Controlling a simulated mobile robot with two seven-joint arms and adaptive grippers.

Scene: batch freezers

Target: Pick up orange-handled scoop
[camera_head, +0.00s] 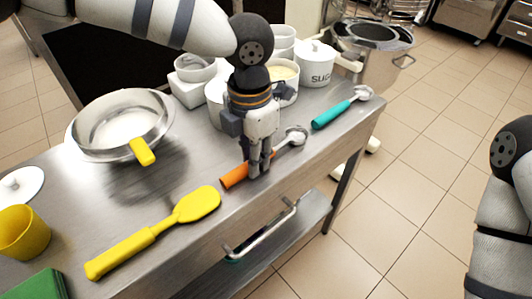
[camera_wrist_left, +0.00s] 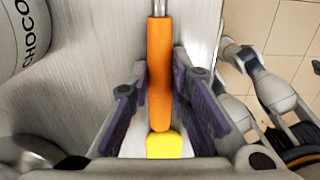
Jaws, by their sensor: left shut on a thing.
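The orange-handled scoop lies on the steel table near its front edge, with its orange handle (camera_head: 235,176) toward the left and its metal bowl (camera_head: 297,136) toward the back right. My left gripper (camera_head: 260,171) points down over the scoop and is shut on the handle, with part of the handle sticking out to the left. In the left wrist view the orange handle (camera_wrist_left: 159,70) runs between the two dark pads of my left gripper (camera_wrist_left: 160,80). The metal bowl is out of that view. My right gripper is not in view.
A yellow spatula (camera_head: 150,236) lies left of the scoop. A teal-handled scoop (camera_head: 333,114) lies to its right. White pots, including a sugar pot (camera_head: 315,65), stand behind. A metal bowl (camera_head: 122,125) stands at back left. Free floor is at the right.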

